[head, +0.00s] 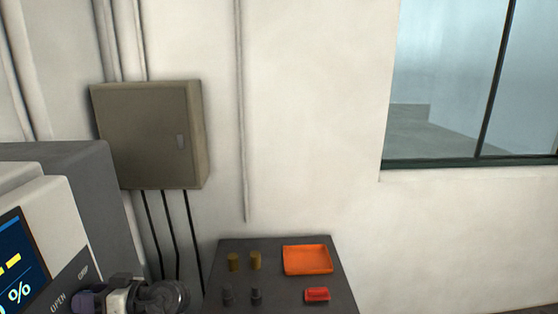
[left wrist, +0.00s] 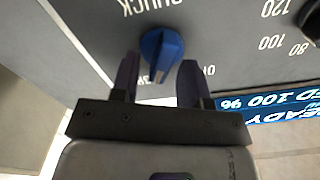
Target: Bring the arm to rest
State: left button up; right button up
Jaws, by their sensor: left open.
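My left gripper (head: 88,301) shows at the bottom left of the head view, in front of the grey and white machine (head: 75,190). In the left wrist view my left gripper (left wrist: 159,62) is open, with one dark finger on each side of a blue knob (left wrist: 161,50) on the machine's grey panel. I cannot tell whether the fingers touch the knob. Nothing is held clear of the panel. My right gripper is not in view.
A dark table (head: 275,287) holds an orange tray (head: 307,260), a red block (head: 317,294), two brass pieces (head: 244,261) and two dark pieces (head: 242,296). A wall cabinet (head: 150,135) with cables hangs behind. A lit screen (left wrist: 270,106) is beside the knob. The right side looks clear.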

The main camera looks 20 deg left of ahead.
pick_arm(q)
jog(key=shift+s+d+n+p, duration=0.1)
jog(key=shift+n+p, duration=0.1)
jog(key=shift+n, duration=1.05)
jog(key=shift+s+n+p, duration=0.15)
jog(key=shift+n+p, duration=0.05)
jog(key=shift+n, duration=1)
jog(key=shift+s+d+n+p, duration=0.1)
jog(key=shift+n+p, duration=0.1)
jog(key=shift+n, duration=1.05)
